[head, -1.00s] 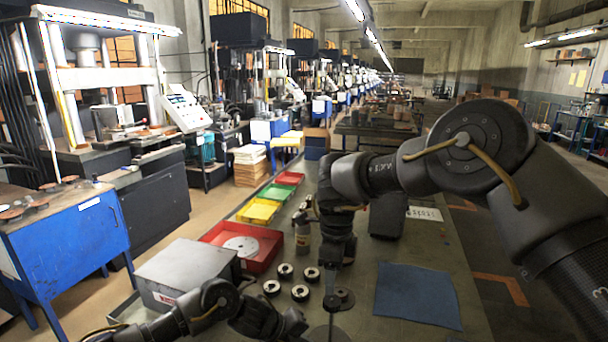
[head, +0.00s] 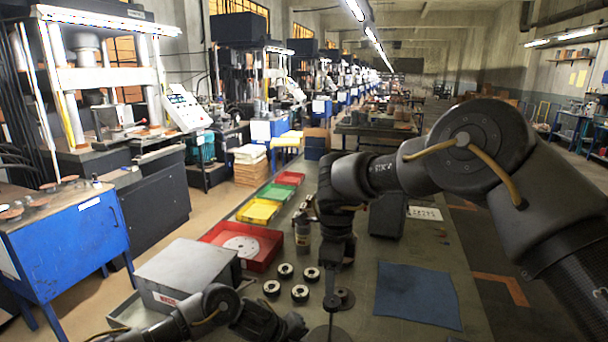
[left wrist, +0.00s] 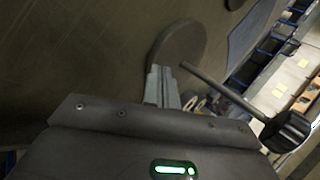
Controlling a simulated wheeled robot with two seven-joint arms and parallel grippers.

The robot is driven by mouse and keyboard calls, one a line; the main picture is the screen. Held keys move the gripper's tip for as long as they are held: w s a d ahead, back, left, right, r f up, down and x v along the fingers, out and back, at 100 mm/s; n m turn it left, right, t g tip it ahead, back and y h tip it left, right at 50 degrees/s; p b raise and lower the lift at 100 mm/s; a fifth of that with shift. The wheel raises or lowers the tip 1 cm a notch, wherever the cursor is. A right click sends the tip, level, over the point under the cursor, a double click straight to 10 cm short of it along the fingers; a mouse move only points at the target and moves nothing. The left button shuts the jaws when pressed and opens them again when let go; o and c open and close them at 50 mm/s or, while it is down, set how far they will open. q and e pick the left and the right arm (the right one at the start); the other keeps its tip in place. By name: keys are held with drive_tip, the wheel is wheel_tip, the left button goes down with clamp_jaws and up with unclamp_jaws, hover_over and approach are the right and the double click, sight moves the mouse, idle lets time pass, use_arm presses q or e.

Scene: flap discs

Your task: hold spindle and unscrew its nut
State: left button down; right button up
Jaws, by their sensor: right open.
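The spindle's thin rod (head: 331,318) stands on a dark round base (head: 328,334) at the table's front. In the left wrist view the round base (left wrist: 185,52) is at the top, and the rod (left wrist: 222,92) runs to a black knob-like nut (left wrist: 287,132) at its end. My right gripper (head: 333,285) points down over the spindle's top, open; the exact contact with the nut is hidden. My left gripper (head: 298,326) is low, left of the spindle.
Several small dark rings (head: 286,271) lie left of the spindle. A grey box (head: 185,270) and a red tray (head: 262,262) with a pale disc stand farther left. A bottle (head: 302,238) stands behind. A blue mat (head: 417,295) lies on the right.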

use_arm(q)
drive_tip(key=shift+r, duration=0.1)
use_arm(e)
drive_tip(key=shift+r, duration=0.1)
use_arm(q)
wheel_tip(320, 180, up, 6)
drive_tip(key=p, duration=0.4)
use_arm(e)
wheel_tip(320, 180, up, 4)
drive_tip(key=shift+r, duration=0.15)
use_arm(q)
drive_tip(key=shift+f, duration=0.2)
